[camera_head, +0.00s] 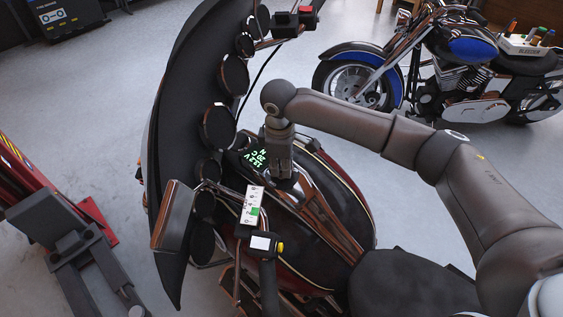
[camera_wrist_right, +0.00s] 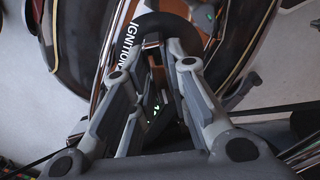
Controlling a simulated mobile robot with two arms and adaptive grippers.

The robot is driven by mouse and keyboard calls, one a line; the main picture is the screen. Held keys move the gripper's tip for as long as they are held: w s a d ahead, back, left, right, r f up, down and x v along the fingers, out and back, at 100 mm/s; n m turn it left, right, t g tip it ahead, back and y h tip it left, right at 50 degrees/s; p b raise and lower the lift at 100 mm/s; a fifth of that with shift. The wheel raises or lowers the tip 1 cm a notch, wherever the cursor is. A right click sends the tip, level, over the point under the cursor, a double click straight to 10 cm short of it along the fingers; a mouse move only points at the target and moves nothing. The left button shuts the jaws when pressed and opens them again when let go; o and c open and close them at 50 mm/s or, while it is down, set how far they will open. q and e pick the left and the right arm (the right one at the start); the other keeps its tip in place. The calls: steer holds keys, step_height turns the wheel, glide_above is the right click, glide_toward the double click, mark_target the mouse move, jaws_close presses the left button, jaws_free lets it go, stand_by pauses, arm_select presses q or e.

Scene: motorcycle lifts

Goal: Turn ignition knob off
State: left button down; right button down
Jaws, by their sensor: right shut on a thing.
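My right gripper (camera_head: 287,175) reaches down onto the top of the near motorcycle's tank (camera_head: 325,195), just right of the green-lit display (camera_head: 262,155). In the right wrist view its fingers (camera_wrist_right: 155,55) are close together on the ignition knob, which they mostly hide. A dark round surround (camera_wrist_right: 168,24) with the white word "IGNITION" (camera_wrist_right: 130,45) curves around the fingertips. The knob's turn position cannot be told. In the head view the gripper hides the knob. My left gripper is not in view.
The fairing with round black gauges (camera_head: 218,127) rises left of the gripper. A handlebar grip (camera_head: 267,280) and a small white panel (camera_head: 250,207) are near. A red switch box (camera_head: 296,20) is at the top. A blue motorcycle (camera_head: 470,60) stands behind; a red lift (camera_head: 30,175) is left.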

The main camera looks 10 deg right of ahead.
steer(key=shift+r+n+p, duration=0.25)
steer(key=shift+n+p, duration=0.9)
steer(key=shift+n, duration=0.05)
steer(key=n+p, duration=0.1)
steer(key=n, duration=0.1)
steer(key=shift+n+p, duration=0.4)
steer(key=n+p, duration=0.1)
steer(key=n, duration=0.1)
steer(key=shift+w+f+n, duration=0.1)
steer(key=shift+n, duration=0.2)
steer(key=shift+n+p, duration=0.5)
steer(key=shift+n, duration=1)
steer(key=shift+a+f+n, duration=0.1)
steer(key=shift+n, duration=0.2)
steer(key=c, duration=1.4)
jaws_free()
